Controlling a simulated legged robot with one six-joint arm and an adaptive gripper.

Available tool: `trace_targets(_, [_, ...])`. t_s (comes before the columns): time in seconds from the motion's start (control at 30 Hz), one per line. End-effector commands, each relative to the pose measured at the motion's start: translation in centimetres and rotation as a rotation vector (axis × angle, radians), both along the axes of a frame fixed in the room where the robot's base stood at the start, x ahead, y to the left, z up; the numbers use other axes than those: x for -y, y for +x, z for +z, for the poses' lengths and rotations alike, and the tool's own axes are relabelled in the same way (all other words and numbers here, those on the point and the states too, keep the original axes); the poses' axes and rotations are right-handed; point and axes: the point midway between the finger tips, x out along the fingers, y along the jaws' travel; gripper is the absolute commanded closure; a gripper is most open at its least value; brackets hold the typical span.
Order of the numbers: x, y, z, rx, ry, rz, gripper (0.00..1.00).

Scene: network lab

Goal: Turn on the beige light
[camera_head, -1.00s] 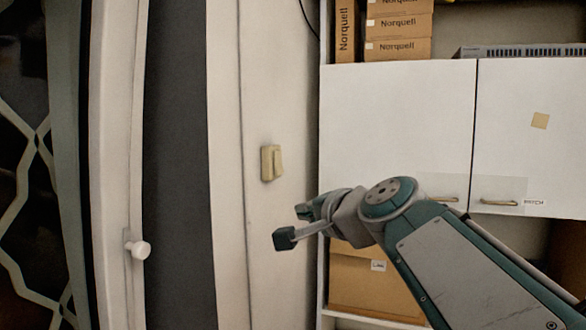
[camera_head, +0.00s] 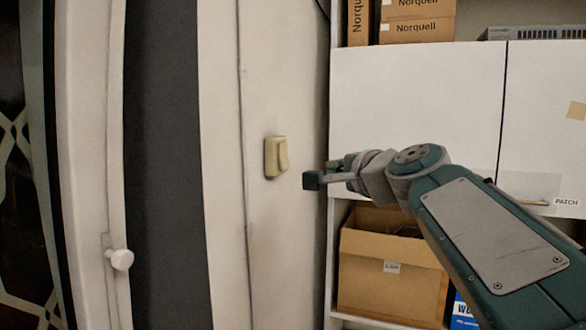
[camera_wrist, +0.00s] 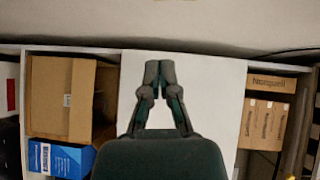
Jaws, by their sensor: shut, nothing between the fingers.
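The beige light switch (camera_head: 276,157) is a small rocker on the pale wall, left of the white cabinet in the head view. My gripper (camera_head: 318,178) is just right of the switch and a little lower in the picture, apart from it. Its fingers point left. In the wrist view my gripper (camera_wrist: 159,72) has its fingertips together, with nothing between them. The switch is not visible in the wrist view.
A white cabinet (camera_head: 415,100) and an open cardboard box (camera_head: 390,275) stand right of the wall, close to my arm. Norquell boxes (camera_head: 417,28) sit on top. A white knob (camera_head: 120,259) is at the left. The wall around the switch is clear.

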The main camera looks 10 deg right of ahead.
Motion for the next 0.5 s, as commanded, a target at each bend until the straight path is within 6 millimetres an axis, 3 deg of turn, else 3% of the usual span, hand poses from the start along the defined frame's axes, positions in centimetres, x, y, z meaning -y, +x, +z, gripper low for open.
trace_targets(0.47, [-1.8,8.7,-1.0,-0.003,-0.001,0.002,1.0])
trace_targets(0.5, [-2.6,8.9,-1.0,-0.001,-0.001,0.005,1.0])
